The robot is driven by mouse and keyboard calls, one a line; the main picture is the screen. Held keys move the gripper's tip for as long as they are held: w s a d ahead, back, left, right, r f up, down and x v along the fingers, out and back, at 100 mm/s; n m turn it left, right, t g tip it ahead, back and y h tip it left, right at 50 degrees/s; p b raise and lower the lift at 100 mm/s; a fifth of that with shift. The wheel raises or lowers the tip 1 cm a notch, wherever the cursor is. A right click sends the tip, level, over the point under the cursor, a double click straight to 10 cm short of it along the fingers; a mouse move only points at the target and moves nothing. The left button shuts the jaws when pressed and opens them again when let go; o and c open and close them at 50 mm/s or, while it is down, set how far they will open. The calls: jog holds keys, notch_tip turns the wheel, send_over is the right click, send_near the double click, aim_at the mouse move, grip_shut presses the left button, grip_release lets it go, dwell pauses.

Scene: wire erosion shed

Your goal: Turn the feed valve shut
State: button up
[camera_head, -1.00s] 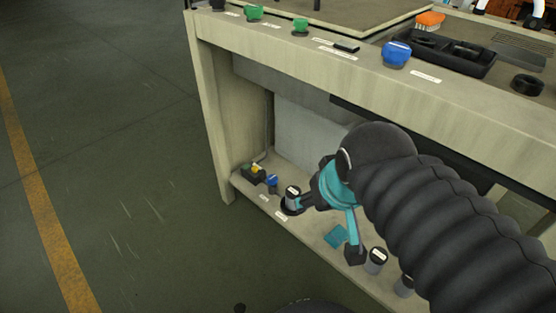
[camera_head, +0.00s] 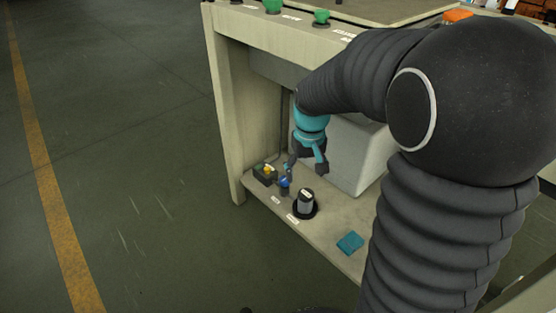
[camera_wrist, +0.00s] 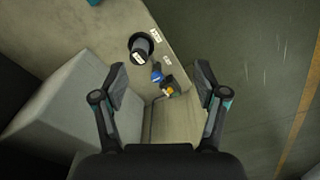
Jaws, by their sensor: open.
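A small blue-topped knob (camera_head: 284,183) stands on the low shelf, with a label in front. I take it to be the feed valve, but I cannot read the label. In the wrist view the blue knob (camera_wrist: 157,72) shows between my fingers, beyond the tips. My gripper (camera_head: 306,171) is open and empty over the shelf, above and right of the knob, with one fingertip close to it in the head view. My gripper (camera_wrist: 160,78) also shows its spread fingers in the wrist view. Whether a finger touches the knob cannot be told.
A small block with yellow and green tops (camera_head: 265,174) sits just left of the knob. A dark cylinder on a black round base (camera_head: 305,203) stands to the right, then a teal pad (camera_head: 350,242). A grey box (camera_head: 350,155) stands behind. Green knobs (camera_head: 321,17) line the bench top.

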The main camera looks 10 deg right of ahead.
jog(key=w+f+n+g+b, duration=0.2)
jog(key=w+f+n, duration=0.1)
jog(key=w+f, duration=1.45)
jog(key=n+t, duration=0.1)
jog(key=n, duration=0.4)
send_over(285, 179)
notch_tip(285, 179, down, 5)
jog(key=shift+r, duration=0.2)
notch_tip(285, 179, down, 7)
jog(key=shift+f+b, duration=0.15)
jog(key=shift+b, duration=0.25)
jog(key=c, duration=1.1)
